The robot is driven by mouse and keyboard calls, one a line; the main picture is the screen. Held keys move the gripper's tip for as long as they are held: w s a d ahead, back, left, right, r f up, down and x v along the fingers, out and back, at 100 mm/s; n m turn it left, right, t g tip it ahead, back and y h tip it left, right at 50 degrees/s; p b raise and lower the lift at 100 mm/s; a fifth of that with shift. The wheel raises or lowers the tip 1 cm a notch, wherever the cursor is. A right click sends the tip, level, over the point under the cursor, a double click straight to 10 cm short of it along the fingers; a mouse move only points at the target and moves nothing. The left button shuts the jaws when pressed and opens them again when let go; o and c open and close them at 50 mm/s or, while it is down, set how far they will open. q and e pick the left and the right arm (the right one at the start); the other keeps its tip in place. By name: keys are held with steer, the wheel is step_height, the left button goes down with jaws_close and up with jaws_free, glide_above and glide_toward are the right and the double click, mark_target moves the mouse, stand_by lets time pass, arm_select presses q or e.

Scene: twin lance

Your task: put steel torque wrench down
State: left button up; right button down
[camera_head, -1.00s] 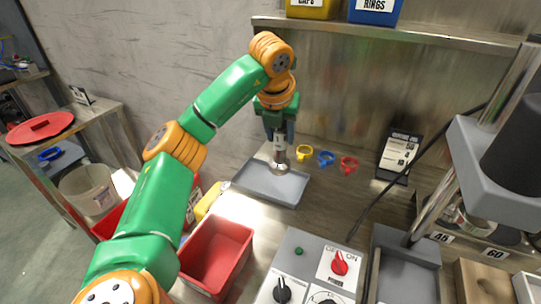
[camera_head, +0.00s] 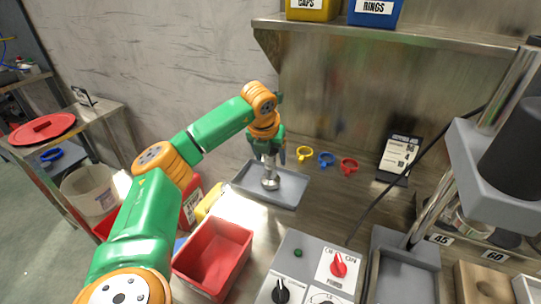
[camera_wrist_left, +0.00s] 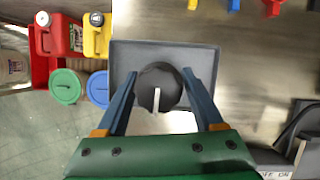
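My left gripper (camera_head: 270,163) points down over a shallow grey tray (camera_head: 290,198). The steel torque wrench (camera_head: 270,180) stands upright below it, its lower end at the tray floor. Whether it bears on the floor is hard to tell. In the left wrist view, the wrench (camera_wrist_left: 150,78) shows as a dark round head with a pale bar. My right gripper is not in view.
A red bin (camera_head: 215,258) is in front, beside a control box (camera_head: 300,265). A sign (camera_head: 398,158) and a press column (camera_head: 445,195) stand at right.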

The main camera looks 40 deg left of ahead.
arm_select(q)
steer(key=shift+r, duration=0.2)
steer(key=v, duration=1.2)
steer(key=shift+f, duration=0.1)
